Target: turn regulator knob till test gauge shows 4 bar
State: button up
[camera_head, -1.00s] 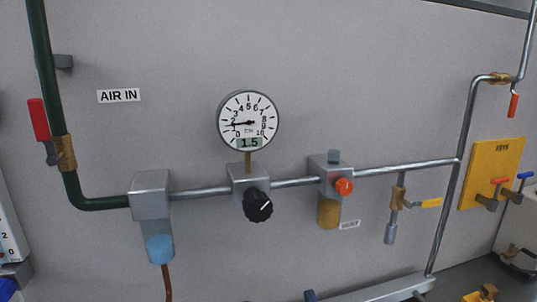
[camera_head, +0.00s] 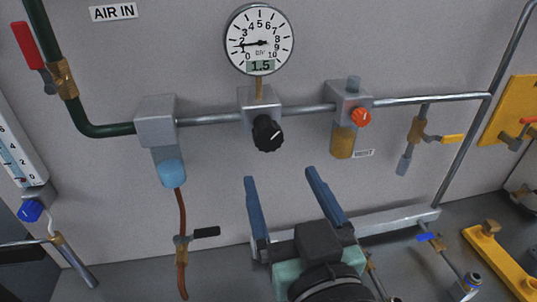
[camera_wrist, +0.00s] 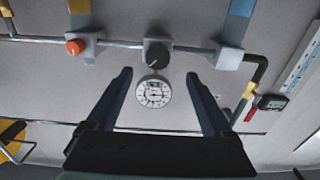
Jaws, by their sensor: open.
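The black regulator knob (camera_head: 267,133) with a white pointer line sits on the front of a grey regulator block (camera_head: 259,98) on the wall pipe. The round white test gauge (camera_head: 259,40) stands above it, and its digital window reads 1.5. My gripper (camera_head: 279,174) is open and empty, its two blue fingers pointing up, below and apart from the knob. In the wrist view the picture is upside down: the knob (camera_wrist: 157,55) and the gauge (camera_wrist: 154,93) show beyond and between the open fingers (camera_wrist: 158,76).
Left of the regulator is a filter with a blue bowl (camera_head: 172,172). Right of it is an oiler with an orange-red knob (camera_head: 361,117) and amber bowl. A red-handled valve (camera_head: 28,45) is at far left. A drain valve with a black handle (camera_head: 206,232) hangs below the filter.

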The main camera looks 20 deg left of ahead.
aim_at(269, 143)
jog(key=shift+w+a+f+b, duration=0.1)
jog(key=shift+w+f+b, duration=0.15)
jog(key=shift+b, duration=0.85)
jog(key=x, duration=1)
jog(key=shift+w+r+p, duration=0.25)
jog(key=shift+p, duration=0.1)
jog(key=shift+c, duration=0.3)
grip_shut()
jog(key=shift+m, duration=0.3)
